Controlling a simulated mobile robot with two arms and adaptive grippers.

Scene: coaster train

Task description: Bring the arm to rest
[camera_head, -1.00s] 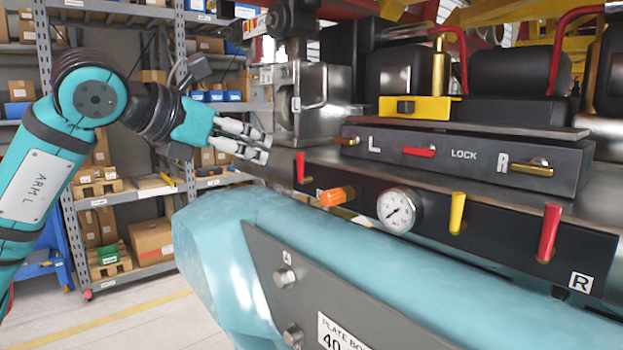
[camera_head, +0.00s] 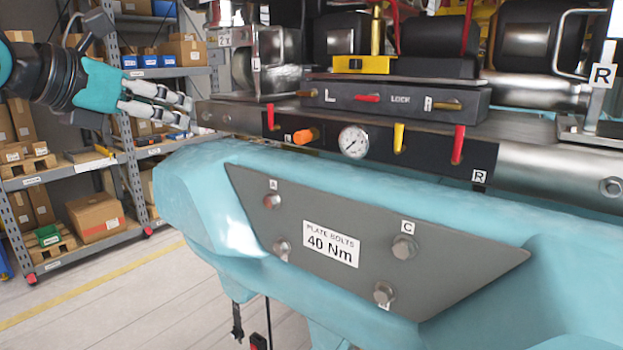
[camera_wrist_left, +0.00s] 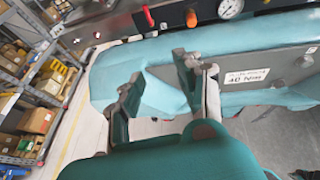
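My left arm comes in at the upper left of the head view. Its left gripper (camera_head: 188,112) is empty, with its two fingers apart, in front of the shelves and just left of the machine's metal bench end. In the left wrist view the open fingers (camera_wrist_left: 160,76) stand over the pale teal body and hold nothing. No contact with the machine can be made out. My right gripper is not in view.
The teal machine body (camera_head: 200,190) carries a grey plate (camera_head: 345,220) with several bolts. Above it are a gauge (camera_head: 354,142), coloured levers and a lock panel (camera_head: 450,102). Shelves (camera_head: 125,60) with boxes stand behind left. The floor (camera_head: 120,300) at lower left is clear.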

